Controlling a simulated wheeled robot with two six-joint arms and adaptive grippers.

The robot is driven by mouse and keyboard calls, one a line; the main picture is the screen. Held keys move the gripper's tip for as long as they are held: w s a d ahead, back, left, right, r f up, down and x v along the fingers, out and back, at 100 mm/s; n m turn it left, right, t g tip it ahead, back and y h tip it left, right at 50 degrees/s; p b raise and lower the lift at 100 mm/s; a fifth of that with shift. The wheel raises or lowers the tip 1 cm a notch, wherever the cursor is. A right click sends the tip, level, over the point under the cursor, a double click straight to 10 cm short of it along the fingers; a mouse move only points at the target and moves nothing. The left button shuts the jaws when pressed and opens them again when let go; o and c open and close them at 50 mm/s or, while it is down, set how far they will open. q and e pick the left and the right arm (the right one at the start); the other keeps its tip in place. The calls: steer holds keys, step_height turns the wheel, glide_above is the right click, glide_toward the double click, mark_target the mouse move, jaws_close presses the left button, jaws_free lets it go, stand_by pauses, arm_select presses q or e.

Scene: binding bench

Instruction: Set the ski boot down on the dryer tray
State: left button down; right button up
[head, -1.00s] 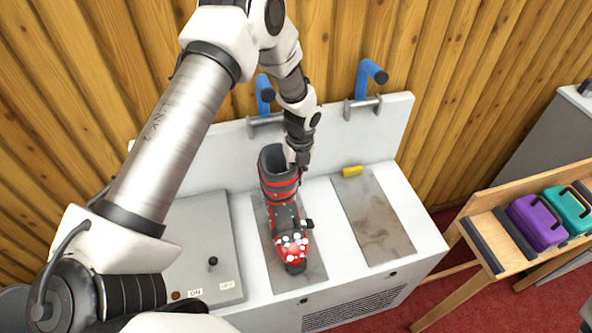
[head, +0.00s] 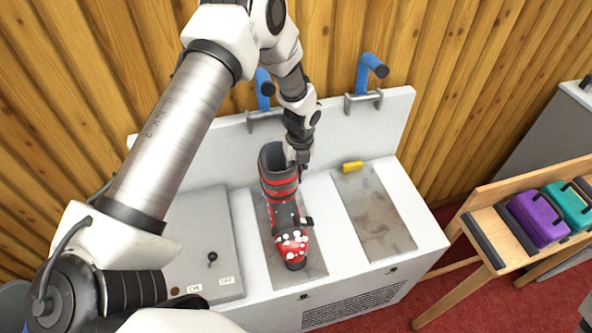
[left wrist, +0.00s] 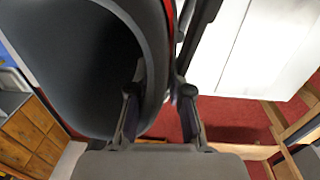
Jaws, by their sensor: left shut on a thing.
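The ski boot (head: 283,204) is black and red with white spots on its toe. It is upright, toe toward me, over the left of two grey-brown tray panels (head: 316,265) on the white bench. I cannot tell whether its sole touches the panel. My left gripper (head: 299,163) is shut on the right side of the boot's cuff. In the left wrist view the dark boot opening (left wrist: 70,60) fills the left side, with the cuff wall between the fingers (left wrist: 158,100).
The right panel (head: 374,215) is bare, with a yellow object (head: 352,167) at its back edge. Two blue pipes (head: 370,72) rise at the back wall. A grey switch panel (head: 208,235) lies left. A wooden stand at right holds purple (head: 537,220) and teal (head: 566,207) cases.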

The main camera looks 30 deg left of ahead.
arm_select(q)
steer(key=c, duration=1)
jaws_free()
steer(key=shift+f, duration=0.1)
